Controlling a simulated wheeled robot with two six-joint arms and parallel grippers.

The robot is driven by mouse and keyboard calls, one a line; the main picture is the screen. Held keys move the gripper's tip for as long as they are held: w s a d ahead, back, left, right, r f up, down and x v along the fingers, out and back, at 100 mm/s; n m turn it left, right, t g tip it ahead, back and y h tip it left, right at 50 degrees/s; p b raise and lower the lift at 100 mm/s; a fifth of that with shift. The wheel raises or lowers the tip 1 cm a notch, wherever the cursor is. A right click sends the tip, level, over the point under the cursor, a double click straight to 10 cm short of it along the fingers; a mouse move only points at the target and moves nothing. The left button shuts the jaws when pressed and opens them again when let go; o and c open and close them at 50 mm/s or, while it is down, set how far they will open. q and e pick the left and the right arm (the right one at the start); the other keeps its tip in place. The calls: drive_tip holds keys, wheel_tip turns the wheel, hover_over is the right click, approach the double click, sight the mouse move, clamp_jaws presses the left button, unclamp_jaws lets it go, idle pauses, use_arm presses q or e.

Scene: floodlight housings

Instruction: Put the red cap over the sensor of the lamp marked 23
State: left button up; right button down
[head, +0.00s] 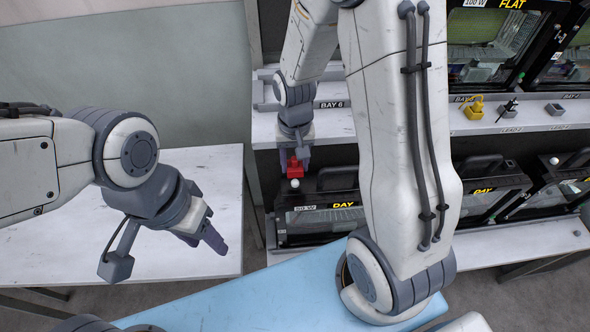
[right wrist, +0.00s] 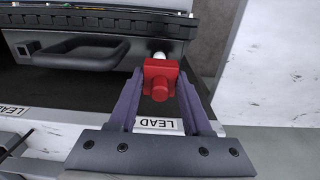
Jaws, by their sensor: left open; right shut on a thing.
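My right gripper (head: 297,156) is shut on the red cap (head: 295,169). In the right wrist view the red cap (right wrist: 160,80) sits between the two fingertips. A white round sensor (head: 295,184) shows just below the cap in the head view, at the top left of a black lamp (head: 318,216) labelled DAY and 50 W. In the right wrist view the sensor (right wrist: 160,56) is partly hidden behind the cap; I cannot tell whether they touch. No number 23 is readable. My left gripper (head: 214,238) is open and empty above the pale table at left.
My right arm hides the rack's middle. More black lamps (head: 488,190) stand on the lower shelf at right, others (head: 490,45) above. A yellow part (head: 474,107) lies on the middle shelf (head: 520,118). The pale table (head: 150,262) and blue surface (head: 235,303) are largely clear.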

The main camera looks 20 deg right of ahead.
sight(295, 181)
wheel_tip(295, 181, down, 4)
drive_tip(key=shift+r, duration=0.1)
drive_tip(key=shift+f, duration=0.65)
drive_tip(key=shift+c, duration=1.7)
unclamp_jaws()
drive_tip(key=shift+r, duration=0.15)
